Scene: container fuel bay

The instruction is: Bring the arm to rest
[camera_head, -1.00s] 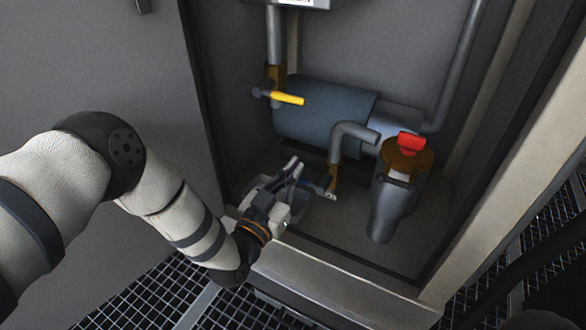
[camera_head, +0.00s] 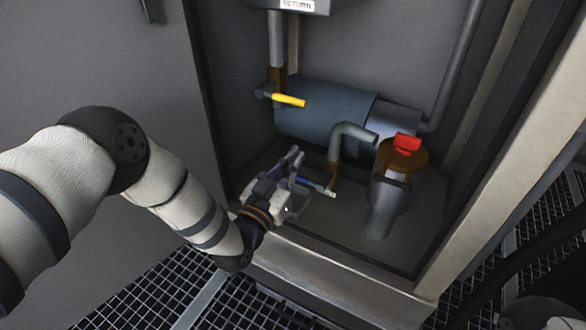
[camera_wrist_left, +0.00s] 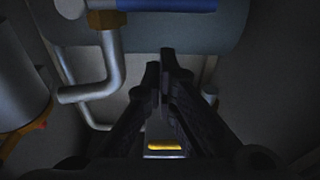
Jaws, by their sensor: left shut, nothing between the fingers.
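My left arm (camera_head: 190,205) reaches in from the left, bent at the elbow, with its wrist over the sill of the bay. My left gripper (camera_head: 297,158) is inside the bay, in front of the blue-grey cylinder and to the left of the bent grey pipe. In the left wrist view its two dark fingers (camera_wrist_left: 166,68) are together with nothing between them. A blue handle (camera_head: 315,186) shows just beside the gripper, partly hidden by it; it also shows in the left wrist view (camera_wrist_left: 165,5). My right gripper is not in view.
The blue-grey cylinder (camera_head: 325,112) lies behind, with a yellow lever (camera_head: 289,101) at its left. The bent grey pipe (camera_head: 352,132) and a grey canister with a red cap (camera_head: 407,142) stand to the right. The front sill (camera_head: 330,280) and left wall (camera_head: 105,70) bound the arm.

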